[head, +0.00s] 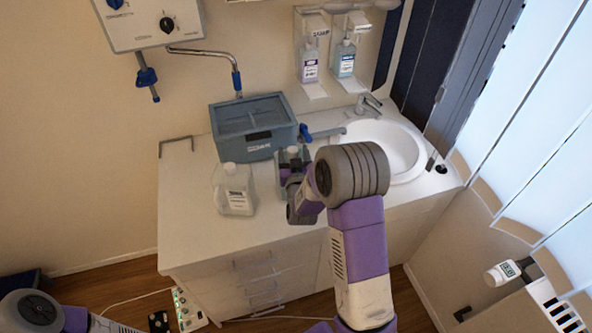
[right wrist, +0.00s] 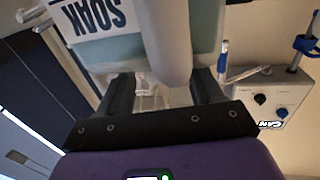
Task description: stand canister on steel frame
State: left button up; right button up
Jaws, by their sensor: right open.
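A pale green-grey canister (head: 293,154) stands on the counter, partly hidden behind my right gripper (head: 289,175). In the right wrist view a pale green body with a white label reading "SOAK" (right wrist: 98,18) is close up, with a light grey upright part (right wrist: 168,40) between the fingers. My right gripper (right wrist: 165,92) is open around or just short of that part; contact cannot be told. A second, whitish jug (head: 234,190) with a label stands to the left. A thin grey metal frame (head: 176,139), perhaps the steel frame, is at the counter's back left. My left gripper is out of view.
A blue-grey lidded box (head: 253,124) stands behind the canister. A white sink (head: 398,150) with a tap (head: 369,104) is to the right. Two pump bottles hang on the wall above. The white counter (head: 183,208) is clear at its left.

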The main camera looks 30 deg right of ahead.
jog(key=v, duration=1)
jog(key=shift+s, duration=0.2)
